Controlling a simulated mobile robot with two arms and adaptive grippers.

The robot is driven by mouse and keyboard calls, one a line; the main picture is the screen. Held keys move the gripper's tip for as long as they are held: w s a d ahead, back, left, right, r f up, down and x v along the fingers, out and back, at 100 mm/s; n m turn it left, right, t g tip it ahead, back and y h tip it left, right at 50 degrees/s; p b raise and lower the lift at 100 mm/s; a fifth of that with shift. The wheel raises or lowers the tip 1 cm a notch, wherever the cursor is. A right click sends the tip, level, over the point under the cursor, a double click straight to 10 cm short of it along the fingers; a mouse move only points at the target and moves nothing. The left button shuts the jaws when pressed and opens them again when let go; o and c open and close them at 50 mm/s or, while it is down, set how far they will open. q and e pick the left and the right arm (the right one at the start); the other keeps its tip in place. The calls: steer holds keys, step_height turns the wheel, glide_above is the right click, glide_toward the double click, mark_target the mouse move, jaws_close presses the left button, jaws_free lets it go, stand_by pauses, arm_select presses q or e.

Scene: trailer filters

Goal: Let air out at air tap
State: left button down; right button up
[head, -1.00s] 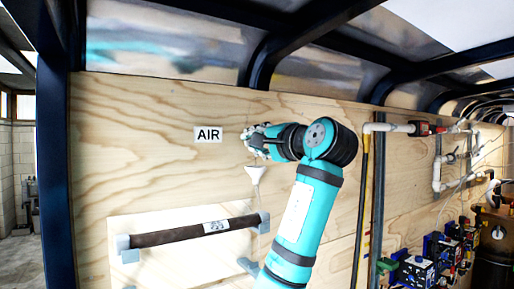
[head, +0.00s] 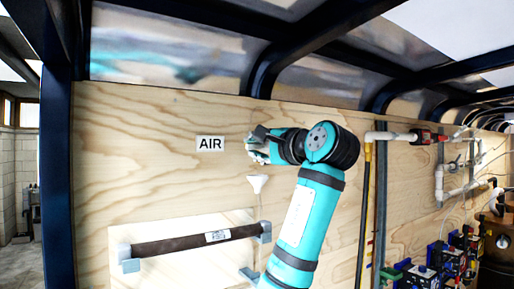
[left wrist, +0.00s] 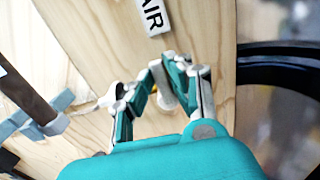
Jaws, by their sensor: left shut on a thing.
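The AIR label (head: 210,144) is on the plywood wall, left of my left gripper (head: 258,147). The label also shows at the top of the left wrist view (left wrist: 152,14). In the left wrist view my left gripper (left wrist: 163,88) has its fingers closed in around a small pale part of the air tap (left wrist: 164,97), with a bit of yellow beside it. The fingers hide most of the tap in both views. My right gripper is in neither view.
A white funnel (head: 258,183) with a thin tube hangs just below the gripper. A dark filter tube (head: 180,244) sits in grey brackets lower left. White pipework (head: 390,136) with a red valve is to the right. Dark roof beams (head: 315,42) pass above.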

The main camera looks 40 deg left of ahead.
arm_select(q)
steer(key=c, duration=1.3)
jaws_free()
steer(key=shift+c, duration=0.2)
steer(key=shift+o, duration=0.3)
steer(key=shift+w+d, duration=0.1)
steer(key=shift+d, duration=0.1)
steer(key=v, duration=1.1)
steer(key=shift+s+d, duration=0.2)
steer(key=shift+d, duration=0.15)
